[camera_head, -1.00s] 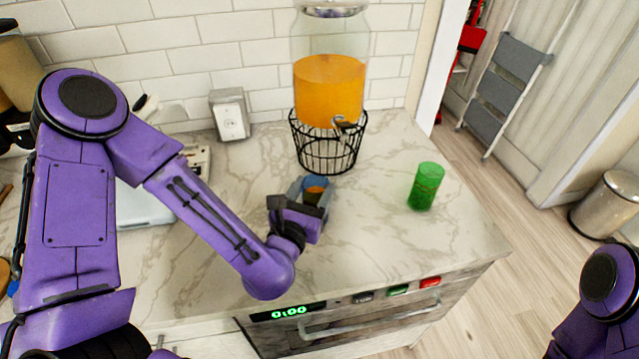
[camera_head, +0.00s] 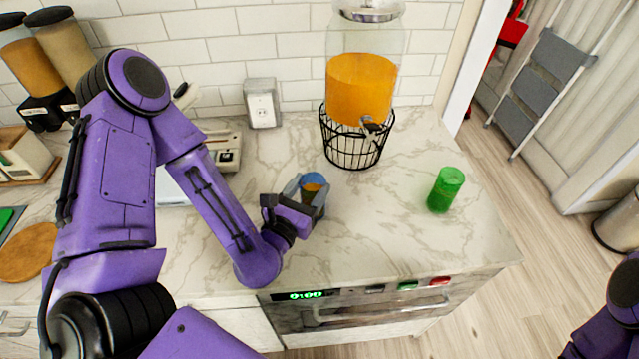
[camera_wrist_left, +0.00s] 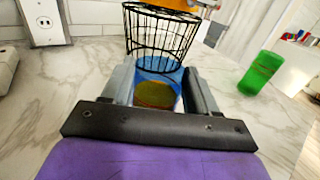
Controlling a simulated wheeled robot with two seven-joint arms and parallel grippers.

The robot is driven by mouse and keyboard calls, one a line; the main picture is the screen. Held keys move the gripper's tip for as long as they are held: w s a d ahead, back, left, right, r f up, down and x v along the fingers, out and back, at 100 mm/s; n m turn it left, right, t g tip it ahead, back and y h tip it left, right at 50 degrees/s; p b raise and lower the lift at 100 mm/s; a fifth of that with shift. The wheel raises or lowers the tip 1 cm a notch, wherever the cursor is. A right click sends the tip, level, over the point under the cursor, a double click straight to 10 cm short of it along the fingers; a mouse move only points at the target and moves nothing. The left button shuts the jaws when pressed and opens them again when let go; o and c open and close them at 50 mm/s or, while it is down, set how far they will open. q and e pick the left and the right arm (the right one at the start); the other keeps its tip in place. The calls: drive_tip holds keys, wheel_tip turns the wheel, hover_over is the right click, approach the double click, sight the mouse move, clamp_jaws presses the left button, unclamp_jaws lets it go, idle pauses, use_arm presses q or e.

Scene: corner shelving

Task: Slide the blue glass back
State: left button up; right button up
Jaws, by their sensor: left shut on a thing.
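The blue glass (camera_head: 313,184) stands on the marble counter in front of the drink dispenser's wire stand, with something orange-brown inside it. In the left wrist view the blue glass (camera_wrist_left: 157,92) sits between the two grey fingers, just in front of the wire stand. My left gripper (camera_head: 305,195) is shut on the glass from the front left; its lower part is partly hidden by the gripper. It also shows in the left wrist view (camera_wrist_left: 158,98). Of my right arm only a purple part shows at the lower right; its gripper is out of view.
A dispenser of orange drink (camera_head: 360,88) stands on a black wire stand (camera_head: 352,148) behind the glass. A green glass (camera_head: 446,190) stands to the right. A wall socket (camera_head: 262,103) is at the back. The counter between the two glasses is clear.

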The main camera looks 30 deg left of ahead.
use_arm(q)
drive_tip(key=s+a+p, duration=0.2)
drive_tip(key=a, duration=0.1)
drive_tip(key=shift+s+a, duration=0.2)
drive_tip(key=shift+a, duration=0.1)
idle(0.3)
drive_tip(key=shift+s, duration=0.15)
idle(0.4)
drive_tip(key=o, duration=1.4)
drive_tip(key=shift+o, duration=0.2)
